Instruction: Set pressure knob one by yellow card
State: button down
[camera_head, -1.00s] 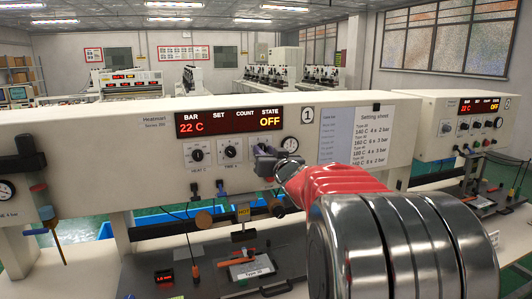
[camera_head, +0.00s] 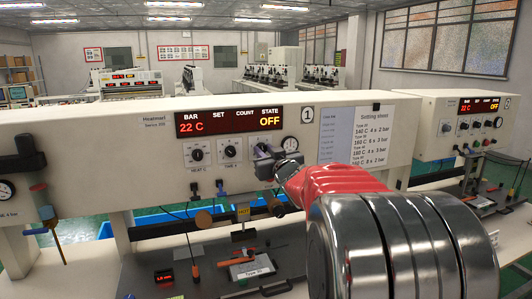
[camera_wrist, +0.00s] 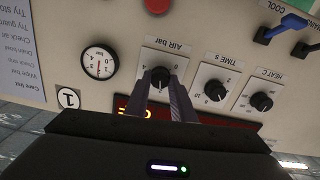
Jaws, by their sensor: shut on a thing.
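My gripper (camera_head: 264,163) is at the front panel of station 1, right of the TIME dial. In the wrist view, which is upside down, its fingers (camera_wrist: 162,84) are shut on the black AIR bar knob (camera_wrist: 160,74). The fingers hide part of its scale. The head view mostly hides this knob behind the gripper. A setting sheet (camera_head: 368,140) with rows of type, temperature, time and bar hangs right of the knob. I cannot make out a clearly yellow card.
The round pressure gauge (camera_wrist: 98,62) sits beside the knob. The TIME (camera_wrist: 215,90) and HEAT (camera_wrist: 261,101) dials are close by. The display (camera_head: 228,123) reads 22 C and OFF. Levers (camera_head: 220,187) stick out below the panel. A second station (camera_head: 478,120) stands at right.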

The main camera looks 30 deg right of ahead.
jog(key=c, duration=1.5)
grip_release()
jog(key=shift+s, duration=0.1)
jog(key=v, duration=1.3)
jog(key=shift+s+a+f, duration=0.1)
jog(key=shift+s, duration=0.2)
